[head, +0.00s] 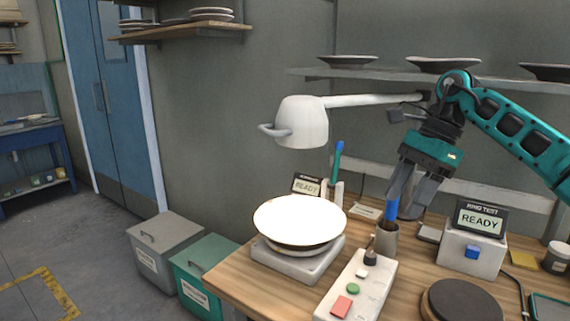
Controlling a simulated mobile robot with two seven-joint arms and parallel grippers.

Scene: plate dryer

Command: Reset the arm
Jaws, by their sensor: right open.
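My right gripper (415,190) shows at the right, on a teal and black arm that comes in from the right edge. It points down, open, with its grey fingers apart and nothing seen between them. It hangs over the back of the wooden workbench (237,290), above or near a dark cup (386,243) with a blue-handled tool; the exact gap is hard to tell. A white plate (299,219) rests on a square grey stand (290,263) left of the gripper, under a white lamp-like dryer head (302,122). My left gripper is not in view.
A button box (357,287) stands at the bench front. A "RING TEST" unit (471,250) reading READY and a dark round pad (461,300) are at the right. Shelves with plates (442,65) hang behind the arm. Two lidded bins (166,248) stand on the floor at left.

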